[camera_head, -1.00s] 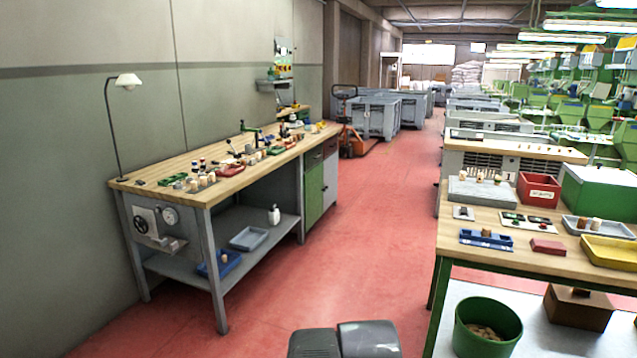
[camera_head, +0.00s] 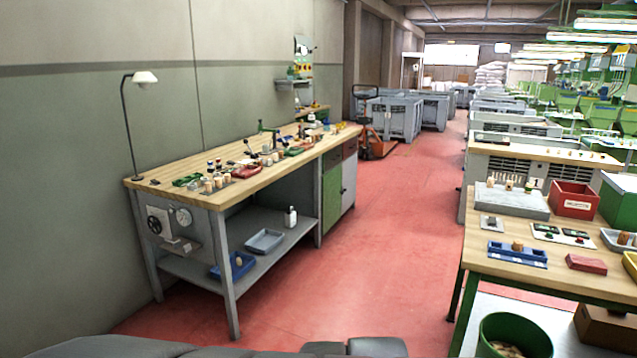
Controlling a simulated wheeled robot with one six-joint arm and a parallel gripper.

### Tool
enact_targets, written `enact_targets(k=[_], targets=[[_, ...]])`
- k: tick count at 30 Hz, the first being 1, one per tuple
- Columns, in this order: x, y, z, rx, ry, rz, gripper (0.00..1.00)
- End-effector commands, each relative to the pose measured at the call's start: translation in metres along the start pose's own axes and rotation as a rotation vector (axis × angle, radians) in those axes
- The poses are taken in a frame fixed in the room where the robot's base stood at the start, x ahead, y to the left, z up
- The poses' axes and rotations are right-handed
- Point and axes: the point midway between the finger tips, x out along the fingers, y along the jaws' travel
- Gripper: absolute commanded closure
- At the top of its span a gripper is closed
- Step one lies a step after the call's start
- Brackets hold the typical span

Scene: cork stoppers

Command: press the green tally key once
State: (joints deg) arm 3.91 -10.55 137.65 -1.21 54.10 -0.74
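The green tally key is too small to make out for certain. A pale panel (camera_head: 562,234) with two dark green fields and small knobs lies on the right-hand table (camera_head: 497,268). A small plate with a dark knob (camera_head: 490,223) lies to its left. Grey parts of my own body show along the bottom edge. My gripper is not in view, so its state and what it holds are hidden.
The right-hand table also bears a blue tray (camera_head: 517,255), a red block (camera_head: 586,263) and a red bin (camera_head: 574,199). A long workbench (camera_head: 250,187) with a lamp (camera_head: 143,80) stands along the left wall. Open red floor (camera_head: 385,260) lies between.

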Motion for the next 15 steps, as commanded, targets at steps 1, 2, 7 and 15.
enact_targets(k=[1, 2, 7, 15], targets=[[0.0, 0.0, -0.0001, 0.0, 0.0, 0.0, 0.02], [0.0, 0.0, -0.0001, 0.0, 0.0, 0.0, 0.08], [0.0, 0.0, -0.0001, 0.0, 0.001, 0.0, 0.41], [0.0, 0.0, -0.0001, 0.0, 0.001, 0.0, 0.94]])
